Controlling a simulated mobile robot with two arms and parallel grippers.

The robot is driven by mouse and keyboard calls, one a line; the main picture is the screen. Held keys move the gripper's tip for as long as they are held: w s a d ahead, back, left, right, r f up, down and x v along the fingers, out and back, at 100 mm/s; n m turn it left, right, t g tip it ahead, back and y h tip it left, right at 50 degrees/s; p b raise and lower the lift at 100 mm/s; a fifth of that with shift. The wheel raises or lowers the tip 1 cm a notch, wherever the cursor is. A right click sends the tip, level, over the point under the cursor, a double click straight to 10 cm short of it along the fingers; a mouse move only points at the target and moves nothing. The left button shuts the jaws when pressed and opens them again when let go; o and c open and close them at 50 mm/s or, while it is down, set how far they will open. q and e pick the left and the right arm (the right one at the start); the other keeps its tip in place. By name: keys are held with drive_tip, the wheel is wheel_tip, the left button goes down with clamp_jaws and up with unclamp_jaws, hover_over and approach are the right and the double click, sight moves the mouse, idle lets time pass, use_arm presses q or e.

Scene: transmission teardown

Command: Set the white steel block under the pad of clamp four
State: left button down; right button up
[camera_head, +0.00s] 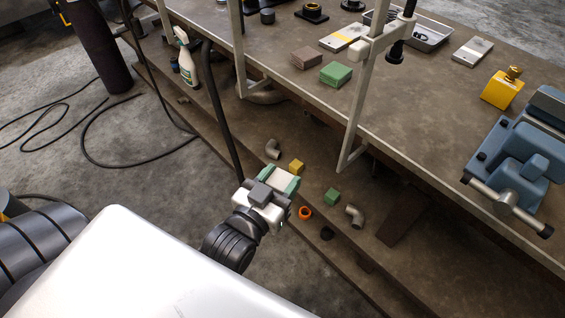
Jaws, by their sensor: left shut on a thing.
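My left gripper (279,189), with green-tipped fingers, is shut on the white steel block (270,178). It holds the block out over the front of the low shelf, below the bench top. The gripper body hides part of the block. A clamp (376,44) with a pale bar, a white arm and a black end stands at the bench's front edge, up and to the right of my gripper, well apart from it. I see no number on it, so I cannot tell whether it is clamp four. My right gripper is not in view.
The bench top (430,105) holds a green block (336,74), a brown block (306,58), a yellow weight (502,90) and a blue vise (520,160). Pipe elbows (355,215), small blocks and an orange ring (305,213) lie on the low shelf. Pale uprights stand along the bench front.

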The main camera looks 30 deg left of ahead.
use_arm(q)
drive_tip(key=w+d+r+m+g+h, duration=0.4)
drive_tip(key=d+r+m+h, duration=0.3)
drive_tip(key=d+r+h, duration=0.3)
drive_tip(key=w+d+f+m+g+h, duration=0.3)
drive_tip(key=d+f+m+g+h, duration=0.1)
drive_tip(key=d+f+g, duration=0.1)
drive_tip(key=shift+w+d+f+m+g+h, duration=0.3)
drive_tip(key=shift+f+m+g+h, duration=0.05)
drive_tip(key=shift+m+g+h, duration=0.05)
drive_tip(key=shift+s+d+r+m+g+h, duration=0.1)
drive_tip(key=shift+m+g+h, duration=0.2)
drive_tip(key=shift+m+g, duration=0.1)
drive_tip(key=shift+s+a+m+g+h, duration=0.2)
drive_tip(key=shift+a+m+g, duration=0.4)
drive_tip(key=shift+g, duration=0.45)
drive_tip(key=shift+s+a+m+g+h, duration=0.1)
drive_tip(key=shift+a+m+g+h, duration=0.15)
drive_tip(key=shift+a+m+g, duration=0.55)
drive_tip(key=shift+s+a+m+g+h, duration=0.1)
drive_tip(key=shift+a+m+g+h, duration=0.3)
drive_tip(key=shift+g, duration=0.85)
drive_tip(key=shift+d+f, duration=0.2)
drive_tip(key=shift+d, duration=0.05)
